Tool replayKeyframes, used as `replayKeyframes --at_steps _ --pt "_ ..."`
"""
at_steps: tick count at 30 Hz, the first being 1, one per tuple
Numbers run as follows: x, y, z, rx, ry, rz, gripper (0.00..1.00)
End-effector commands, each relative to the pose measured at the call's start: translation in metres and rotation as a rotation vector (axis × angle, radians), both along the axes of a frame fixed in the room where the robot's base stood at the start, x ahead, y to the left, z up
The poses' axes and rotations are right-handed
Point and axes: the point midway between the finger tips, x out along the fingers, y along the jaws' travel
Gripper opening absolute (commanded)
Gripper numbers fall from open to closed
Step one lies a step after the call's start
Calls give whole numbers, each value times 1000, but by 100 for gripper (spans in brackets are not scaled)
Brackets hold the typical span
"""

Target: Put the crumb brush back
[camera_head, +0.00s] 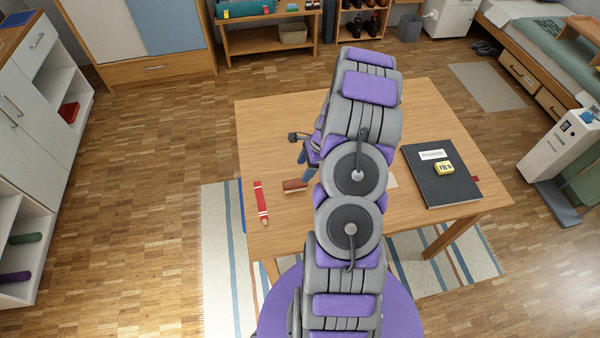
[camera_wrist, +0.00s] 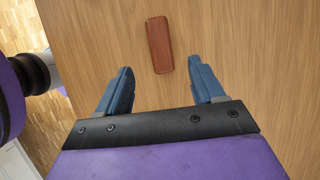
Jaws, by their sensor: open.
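A small reddish-brown oblong with rounded corners (camera_wrist: 159,45) lies on the wooden table in the wrist view. It looks like the crumb brush, but no bristles show. It also shows in the head view (camera_head: 294,185), left of my arm. My gripper (camera_wrist: 160,68) is open and empty, its two blue fingers apart. The oblong lies just beyond the fingertips, roughly centred between them and apart from both. In the head view my gripper (camera_head: 307,160) is partly hidden by my arm, above the table and close to the oblong.
The table (camera_head: 270,125) has clear room at its back left. A red stick-like item (camera_head: 260,203) lies near its left edge. My arm hides the table's middle.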

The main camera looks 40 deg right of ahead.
Motion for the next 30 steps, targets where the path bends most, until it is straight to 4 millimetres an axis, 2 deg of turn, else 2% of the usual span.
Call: replayKeyframes --at_steps 1,6,8,11,15,20,26,30 --pt "-1 -3 8 -1 -2 -1 68" --pt "-2 -5 19 -2 -4 8 68" --pt "0 -1 26 -6 -8 32 68" --pt "6 19 47 -17 -24 126 68" --pt "13 67 95 -40 -60 345 68" --pt "6 126 148 -71 -98 621 68" --pt "-23 189 204 -108 -131 956 68" --pt "-55 227 234 -131 -145 1183 68"
